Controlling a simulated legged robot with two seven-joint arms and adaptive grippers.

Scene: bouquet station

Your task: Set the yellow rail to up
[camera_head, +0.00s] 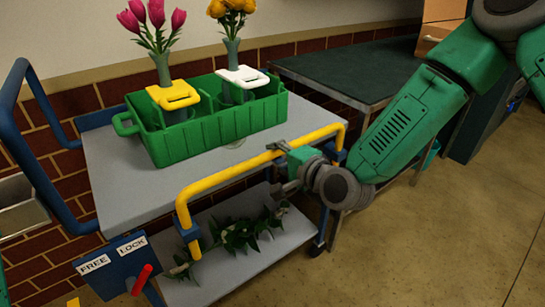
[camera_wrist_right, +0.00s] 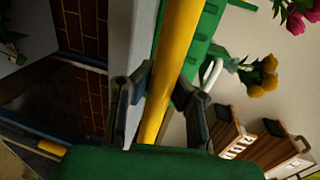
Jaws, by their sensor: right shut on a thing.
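The yellow rail (camera_head: 240,165) is a bent bar along the front edge of the grey cart (camera_head: 130,185). Its ends sit in blue brackets, and its long bar runs about level with the cart top or a little above it. My right gripper (camera_head: 284,160) is at the rail's bar, right of its middle. In the right wrist view the rail (camera_wrist_right: 178,45) passes between the two dark fingers of my right gripper (camera_wrist_right: 164,84), which is shut on it. My left gripper is not in view.
A green crate (camera_head: 165,150) with vases of pink and yellow flowers stands on the cart. Leafy stems (camera_head: 240,235) lie on the lower shelf. A FREE/LOCK panel (camera_head: 112,268) with a red lever (camera_head: 142,280) is at front left. A dark table (camera_head: 350,72) stands behind right; floor at right is clear.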

